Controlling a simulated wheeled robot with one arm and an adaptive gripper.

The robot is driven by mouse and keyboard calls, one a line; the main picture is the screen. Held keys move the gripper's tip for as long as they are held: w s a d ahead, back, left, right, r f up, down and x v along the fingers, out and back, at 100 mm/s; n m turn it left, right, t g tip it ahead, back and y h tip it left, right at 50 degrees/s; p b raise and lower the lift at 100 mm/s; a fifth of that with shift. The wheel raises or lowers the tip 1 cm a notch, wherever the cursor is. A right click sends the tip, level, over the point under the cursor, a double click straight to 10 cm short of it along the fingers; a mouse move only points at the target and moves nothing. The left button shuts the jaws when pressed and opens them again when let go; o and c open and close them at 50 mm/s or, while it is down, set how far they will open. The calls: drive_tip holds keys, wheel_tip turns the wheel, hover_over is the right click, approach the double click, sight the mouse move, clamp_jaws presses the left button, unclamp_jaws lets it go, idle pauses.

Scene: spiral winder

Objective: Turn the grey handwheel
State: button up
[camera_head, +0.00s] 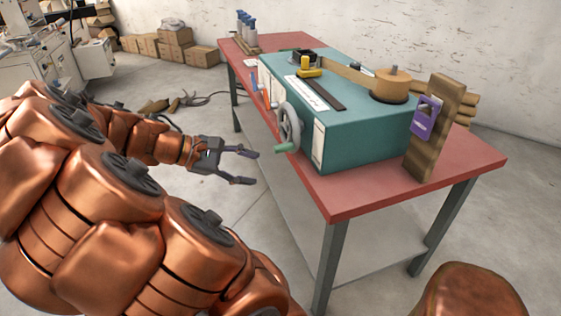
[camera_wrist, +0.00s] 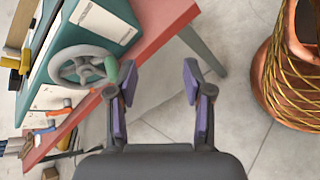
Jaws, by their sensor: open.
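The grey handwheel (camera_head: 290,124) is mounted on the near side of the teal winder box (camera_head: 345,110). It has a green handle (camera_head: 285,147) at its lower rim. The wheel also shows in the wrist view (camera_wrist: 83,66), at the upper left, with the green handle (camera_wrist: 126,74) at its right edge. My gripper (camera_head: 256,167) is open and empty, left of the wheel and apart from it in the head view. In the wrist view my gripper (camera_wrist: 158,97) has its fingers spread over bare floor, the left finger close to the green handle in the picture.
The winder stands on a red-topped table (camera_head: 345,207) with grey legs. Orange-handled tools (camera_wrist: 62,112) lie near the wheel on the table edge. A wooden post with a purple device (camera_head: 425,118) stands at the right. Floor left of the table is mostly clear.

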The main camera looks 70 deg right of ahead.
sight(274, 149)
drive_tip(key=w+d+f+n+g+h+b, duration=0.1)
drive_tip(key=d+f+b, duration=0.1)
drive_tip(key=d, duration=0.2)
drive_tip(key=w+d+f+n+g+h+b, duration=0.2)
drive_tip(key=d, duration=0.2)
drive_tip(key=w+d+f+n+g+h+b, duration=0.1)
drive_tip(key=d+f+b, duration=0.1)
drive_tip(key=d, duration=0.3)
drive_tip(key=shift+w+f+n+b, duration=0.4)
drive_tip(key=shift+f, duration=0.05)
drive_tip(key=shift+b+x, duration=0.35)
drive_tip(key=shift+x, duration=3.55)
drive_tip(key=shift+d+r, duration=0.1)
drive_tip(key=shift+r, duration=0.1)
clamp_jaws()
